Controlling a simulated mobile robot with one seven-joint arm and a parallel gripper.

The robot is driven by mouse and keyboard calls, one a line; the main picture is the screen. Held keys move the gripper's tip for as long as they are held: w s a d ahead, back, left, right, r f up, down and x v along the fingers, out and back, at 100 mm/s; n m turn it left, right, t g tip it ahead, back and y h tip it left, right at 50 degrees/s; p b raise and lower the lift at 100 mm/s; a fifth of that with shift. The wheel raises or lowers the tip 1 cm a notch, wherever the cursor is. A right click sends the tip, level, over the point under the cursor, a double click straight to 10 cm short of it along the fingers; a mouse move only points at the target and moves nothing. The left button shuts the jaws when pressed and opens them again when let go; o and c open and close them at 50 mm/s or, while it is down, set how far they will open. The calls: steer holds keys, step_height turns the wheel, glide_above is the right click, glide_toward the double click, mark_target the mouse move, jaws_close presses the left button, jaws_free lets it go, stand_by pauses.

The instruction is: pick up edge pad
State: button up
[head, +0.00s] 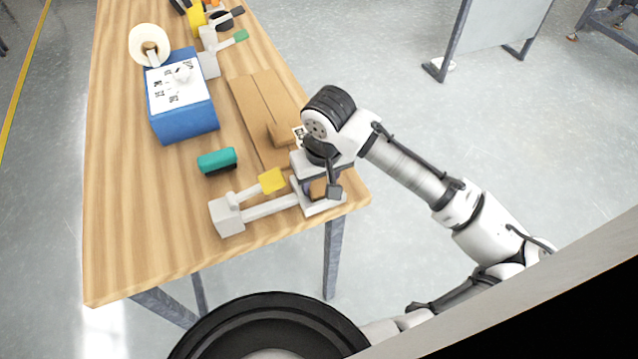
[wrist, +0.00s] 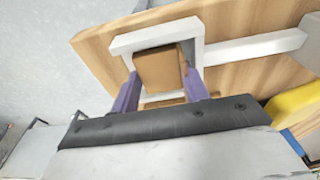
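A brown block (wrist: 160,68), which I take to be the edge pad, sits inside a white square frame (wrist: 118,43) at the table's near right corner. The frame also shows in the head view (head: 328,205), at the end of a pale grey bar. My gripper (wrist: 160,90) is at the frame, its two purple fingers spread on either side of the block. I see no clear contact between fingers and block. In the head view my gripper (head: 312,188) partly hides the block.
On the wooden table (head: 130,220) are a teal block (head: 217,160), a yellow pad (head: 272,181) on a grey fixture (head: 227,216), a flat brown panel (head: 258,100), a blue box (head: 185,125) and a white roll (head: 139,38). The table's front left is clear.

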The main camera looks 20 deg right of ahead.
steer(key=c, duration=0.3)
